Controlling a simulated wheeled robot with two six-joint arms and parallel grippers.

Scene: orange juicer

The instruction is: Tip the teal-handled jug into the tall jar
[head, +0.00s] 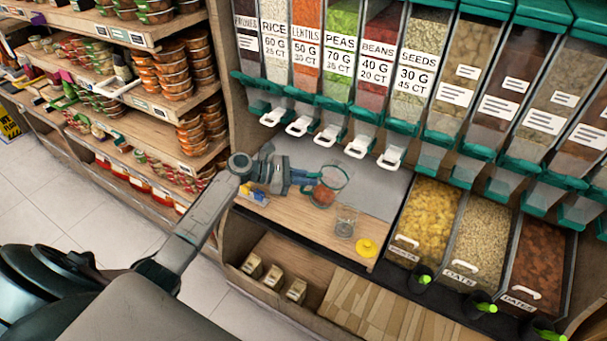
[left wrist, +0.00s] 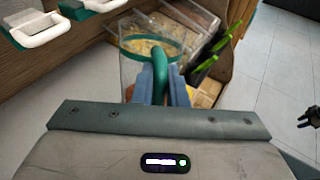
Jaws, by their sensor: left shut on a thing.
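The teal-handled jug (head: 323,196) is clear with a teal rim and orange-red contents low inside. My left gripper (head: 306,181) has its blue fingers shut on the jug's handle. In the left wrist view, the fingers (left wrist: 158,82) close around the teal handle (left wrist: 159,60), with the jug's rim (left wrist: 136,41) beyond. The jug looks roughly upright. The tall jar (head: 345,222) is clear and open, standing on the counter just below and right of the jug in the head view. Its contents are hard to tell. A dark claw-like part, perhaps my right gripper (left wrist: 309,116), shows at the left wrist view's right edge.
A yellow lid (head: 367,248) lies on the wooden counter (head: 290,212) beside the jar. Dispensers with white levers (head: 327,136) hang behind and above the jug. Open bins (head: 424,215) stand to the right. Several small boxes (head: 274,276) sit on the shelf below.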

